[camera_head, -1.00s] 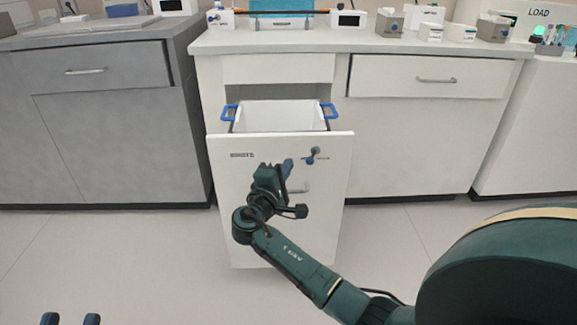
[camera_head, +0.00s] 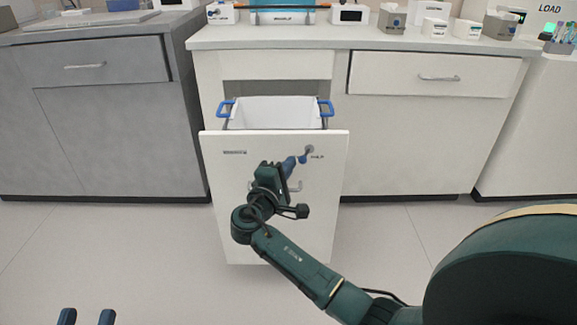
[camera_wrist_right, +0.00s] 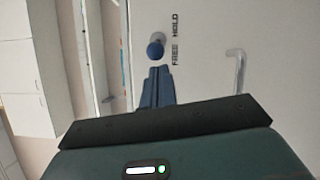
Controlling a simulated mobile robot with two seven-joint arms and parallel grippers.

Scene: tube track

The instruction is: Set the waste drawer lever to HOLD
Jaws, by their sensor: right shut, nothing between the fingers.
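The waste drawer (camera_head: 225,185) is pulled out, with its white front facing me. Its lever (camera_head: 309,149) is at the upper right of that front, a small metal pivot with a blue knob (camera_head: 303,158) pointing down and left. In the right wrist view the blue knob (camera_wrist_right: 155,50) is level with the word FREE (camera_wrist_right: 176,56); HOLD (camera_wrist_right: 176,25) is further up. My right gripper (camera_head: 291,163) is shut and empty, its fingertips (camera_wrist_right: 156,72) just short of the knob; I cannot tell if they touch. My left gripper (camera_head: 87,317) is open at the bottom left, only its fingertips showing.
A bar handle (camera_head: 295,186) is on the drawer front below the lever, partly behind my right gripper. A white bin (camera_head: 275,113) with blue handles (camera_head: 326,108) sits inside the drawer. A counter (camera_head: 420,42) with several items is behind. The floor on the left is clear.

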